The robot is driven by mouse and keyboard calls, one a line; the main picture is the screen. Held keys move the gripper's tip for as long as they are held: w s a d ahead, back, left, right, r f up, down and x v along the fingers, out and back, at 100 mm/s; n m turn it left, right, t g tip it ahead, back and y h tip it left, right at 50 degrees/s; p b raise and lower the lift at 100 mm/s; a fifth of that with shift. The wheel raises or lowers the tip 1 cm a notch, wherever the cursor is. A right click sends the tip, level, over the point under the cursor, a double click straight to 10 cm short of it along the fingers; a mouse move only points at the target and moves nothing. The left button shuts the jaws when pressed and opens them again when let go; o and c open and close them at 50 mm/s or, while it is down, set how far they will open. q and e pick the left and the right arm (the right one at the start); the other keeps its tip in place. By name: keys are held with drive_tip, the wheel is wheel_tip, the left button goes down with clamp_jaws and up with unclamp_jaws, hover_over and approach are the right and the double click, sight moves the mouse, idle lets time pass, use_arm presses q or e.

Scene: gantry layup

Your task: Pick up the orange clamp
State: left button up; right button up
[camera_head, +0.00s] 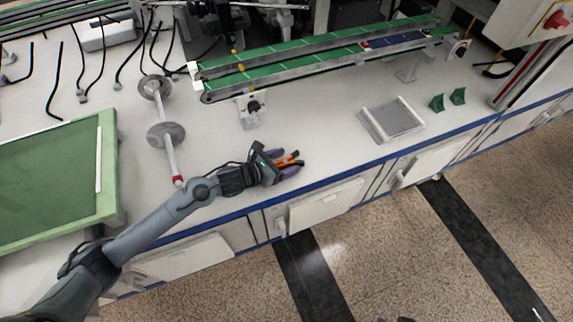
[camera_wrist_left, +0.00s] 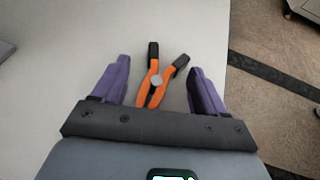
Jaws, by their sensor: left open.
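The orange clamp (camera_head: 288,160) lies on the white worktop near its front edge. It has orange handles and black tips, and it also shows in the left wrist view (camera_wrist_left: 156,82). My left gripper (camera_head: 284,164) is open, with its purple fingers on either side of the clamp. In the left wrist view the clamp lies between the two fingers of the left gripper (camera_wrist_left: 160,85), with a gap on both sides. Its black tips reach past the fingertips, and its lower end meets the gripper's dark front plate in the picture. My right gripper does not show.
A green conveyor (camera_head: 320,58) runs along the back of the worktop (camera_head: 330,135). A grey tray (camera_head: 392,120) and two green brackets (camera_head: 457,96) stand to the right. A rod with discs (camera_head: 166,135) and a green board (camera_head: 50,185) are to the left. The worktop's front edge is close.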

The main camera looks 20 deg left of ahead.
use_arm(q)
drive_tip(key=shift+w+d+f, duration=0.15)
drive_tip(key=shift+w+d, duration=0.05)
drive_tip(key=shift+w, duration=0.05)
drive_tip(key=shift+s+a, duration=0.1)
drive_tip(key=c, duration=1.1)
drive_tip(key=shift+c, duration=0.2)
